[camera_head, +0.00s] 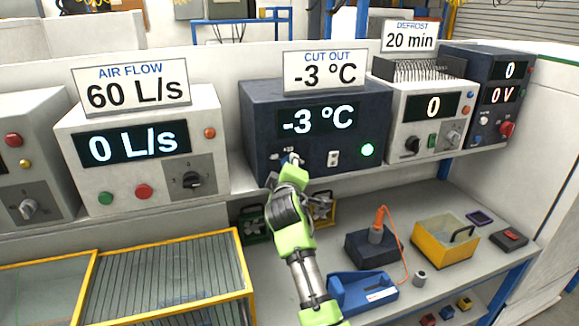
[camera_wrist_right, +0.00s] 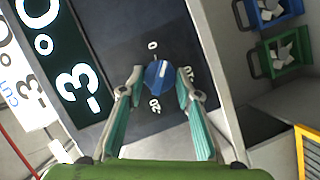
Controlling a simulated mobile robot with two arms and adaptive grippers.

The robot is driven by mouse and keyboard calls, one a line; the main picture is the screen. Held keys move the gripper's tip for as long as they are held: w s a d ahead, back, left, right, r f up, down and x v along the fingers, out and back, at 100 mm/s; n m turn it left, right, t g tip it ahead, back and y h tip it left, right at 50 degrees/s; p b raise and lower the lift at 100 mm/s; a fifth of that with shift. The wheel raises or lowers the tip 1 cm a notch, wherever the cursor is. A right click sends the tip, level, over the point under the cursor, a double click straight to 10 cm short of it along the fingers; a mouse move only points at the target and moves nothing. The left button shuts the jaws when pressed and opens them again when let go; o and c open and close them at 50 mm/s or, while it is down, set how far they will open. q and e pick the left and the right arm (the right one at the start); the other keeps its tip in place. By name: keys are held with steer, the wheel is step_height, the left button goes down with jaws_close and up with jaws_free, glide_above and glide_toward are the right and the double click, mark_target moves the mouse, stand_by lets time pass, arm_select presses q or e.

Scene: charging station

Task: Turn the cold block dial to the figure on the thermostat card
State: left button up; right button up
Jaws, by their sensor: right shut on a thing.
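The cold block unit (camera_head: 258,112) is a dark blue box on the bench shelf, its display (camera_head: 317,121) reading -3 °C. The thermostat card (camera_head: 325,70) on top reads CUT OUT -3 °C; display and card also show sideways in the right wrist view. My right gripper (camera_head: 289,161) is at the unit's front, lower left, hiding most of the dial. In the right wrist view the blue dial (camera_wrist_right: 158,74) with a white pointer line sits between the fingertips, shut on it. Printed scale marks, including 0 and 20, surround it. My left gripper is not in view.
A green lamp (camera_head: 368,150) glows and a white switch (camera_head: 333,158) sits right of the dial. An air flow unit (camera_head: 75,147) reading 0 L/s stands left; a white unit (camera_head: 399,98) reading 0 stands right. Below are a yellow-framed rack (camera_head: 240,270) and a blue device (camera_head: 362,290).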

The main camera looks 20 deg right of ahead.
steer(key=shift+f, duration=0.1)
steer(key=o, duration=1.1)
steer(key=shift+d, duration=0.1)
